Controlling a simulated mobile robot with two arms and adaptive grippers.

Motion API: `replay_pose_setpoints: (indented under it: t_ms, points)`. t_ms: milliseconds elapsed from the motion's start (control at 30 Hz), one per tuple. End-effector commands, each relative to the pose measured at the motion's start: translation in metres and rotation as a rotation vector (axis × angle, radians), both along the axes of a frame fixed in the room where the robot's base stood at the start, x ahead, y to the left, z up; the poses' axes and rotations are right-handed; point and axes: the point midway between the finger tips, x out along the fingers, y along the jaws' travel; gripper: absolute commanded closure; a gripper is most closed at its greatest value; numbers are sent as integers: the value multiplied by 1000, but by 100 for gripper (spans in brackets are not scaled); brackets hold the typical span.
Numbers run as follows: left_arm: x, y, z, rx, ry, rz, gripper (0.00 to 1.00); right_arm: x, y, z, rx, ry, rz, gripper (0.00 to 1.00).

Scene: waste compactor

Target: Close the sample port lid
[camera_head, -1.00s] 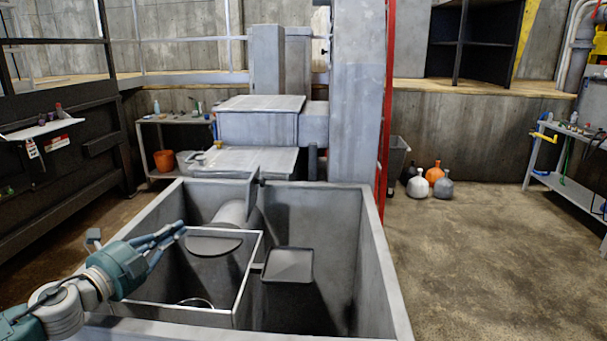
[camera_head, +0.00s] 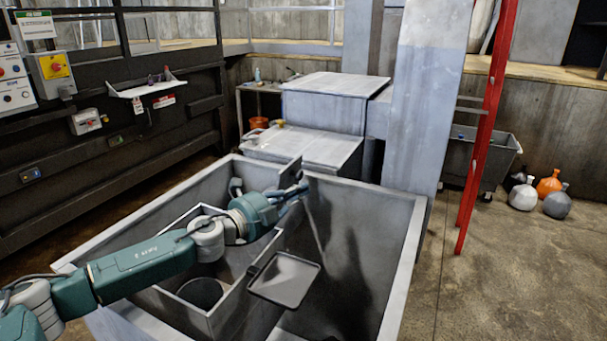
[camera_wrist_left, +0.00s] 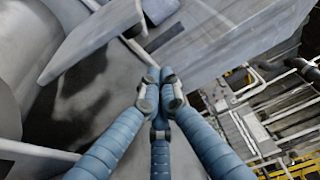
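My left gripper (camera_head: 292,192) reaches over the grey metal bin (camera_head: 218,170). In the left wrist view its blue fingers (camera_wrist_left: 160,78) meet at the tips, with nothing seen between them. A small upright grey plate (camera_head: 291,173) stands just behind the fingertips in the head view; I cannot tell whether they touch. A flat square lid-like plate (camera_head: 285,280) sits beside the inner box, below and apart from the gripper. A round opening (camera_head: 201,291) shows inside that box. Which plate is the sample port lid is not clear. My right gripper is not in view.
Grey machine blocks (camera_head: 335,100) stand behind the bin. A red post (camera_head: 487,125) and a dark wheeled bin (camera_head: 480,160) are at the right. A black control panel wall (camera_head: 110,125) runs along the left.

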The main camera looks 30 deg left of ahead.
Motion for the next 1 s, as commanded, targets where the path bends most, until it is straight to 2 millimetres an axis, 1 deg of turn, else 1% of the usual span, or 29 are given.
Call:
replay_pose_setpoints:
  t_ms: [33, 200, 300, 333, 400, 600, 800, 1000]
  points:
    - [10, -4, 7, -4, -3, -1, 100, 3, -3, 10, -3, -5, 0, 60]
    - [44, -13, 5, -3, -3, -1, 100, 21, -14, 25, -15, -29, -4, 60]
    - [63, -19, 3, -1, -1, -3, 100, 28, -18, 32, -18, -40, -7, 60]
    - [60, -8, 0, 2, 1, 2, 100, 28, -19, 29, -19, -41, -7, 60]
    - [57, 3, 0, 2, 1, 1, 100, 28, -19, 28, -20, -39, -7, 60]
    - [55, 21, 2, 2, 1, -1, 100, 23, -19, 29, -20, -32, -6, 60]
    - [55, 24, 2, 2, 1, -3, 100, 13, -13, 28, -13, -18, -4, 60]
    - [55, 23, 2, 1, 0, -2, 100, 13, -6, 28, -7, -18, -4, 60]
